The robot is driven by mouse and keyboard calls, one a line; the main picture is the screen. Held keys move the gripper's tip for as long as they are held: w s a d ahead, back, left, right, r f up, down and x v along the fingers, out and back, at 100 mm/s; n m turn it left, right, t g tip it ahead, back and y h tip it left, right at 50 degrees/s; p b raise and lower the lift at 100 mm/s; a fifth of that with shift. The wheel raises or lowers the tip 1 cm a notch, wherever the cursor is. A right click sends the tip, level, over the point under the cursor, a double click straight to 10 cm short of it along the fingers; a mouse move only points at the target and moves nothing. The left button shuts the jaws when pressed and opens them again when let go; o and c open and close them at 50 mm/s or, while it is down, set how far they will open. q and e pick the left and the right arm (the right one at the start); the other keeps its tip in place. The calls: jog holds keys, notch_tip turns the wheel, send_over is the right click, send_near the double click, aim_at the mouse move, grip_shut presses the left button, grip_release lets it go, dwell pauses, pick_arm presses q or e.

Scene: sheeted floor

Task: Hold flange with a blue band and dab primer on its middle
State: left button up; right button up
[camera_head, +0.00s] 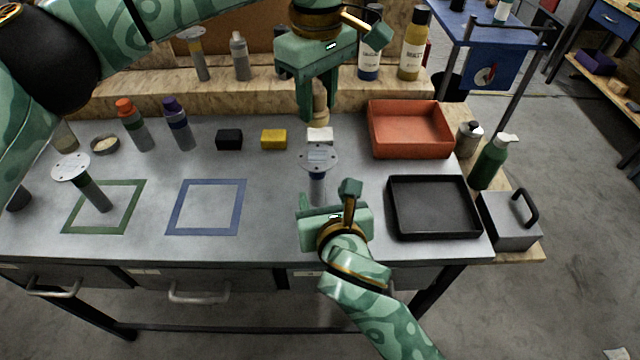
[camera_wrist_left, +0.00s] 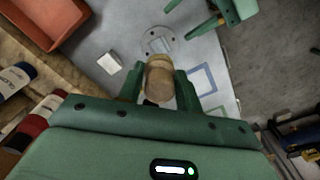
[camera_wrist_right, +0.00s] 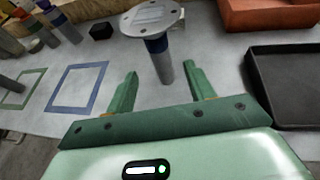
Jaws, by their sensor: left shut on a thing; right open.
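The flange with a blue band (camera_head: 318,160) stands upright on the table, its round plate on top and a pale rectangular patch at the plate's middle. Its blue band (camera_wrist_right: 157,44) shows below the plate in the right wrist view. My right gripper (camera_head: 326,202) is open just in front of the flange's stem; its fingers (camera_wrist_right: 163,88) are apart with nothing between them. My left gripper (camera_head: 319,108) is shut on a dabber with a tan rounded end (camera_wrist_left: 160,78), held above and behind the flange. The dabber's lower part is mostly hidden.
A green-banded flange (camera_head: 90,185) stands in the green square; the blue square (camera_head: 207,207) is empty. Black (camera_head: 229,140), yellow (camera_head: 274,139) and white (camera_head: 320,135) blocks lie behind. An orange tray (camera_head: 410,130) and black tray (camera_head: 433,207) stand at right.

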aim_at(316, 177)
jog(key=x, duration=0.9)
jog(key=shift+w+f, duration=0.1)
jog(key=shift+w, duration=0.15)
grip_shut()
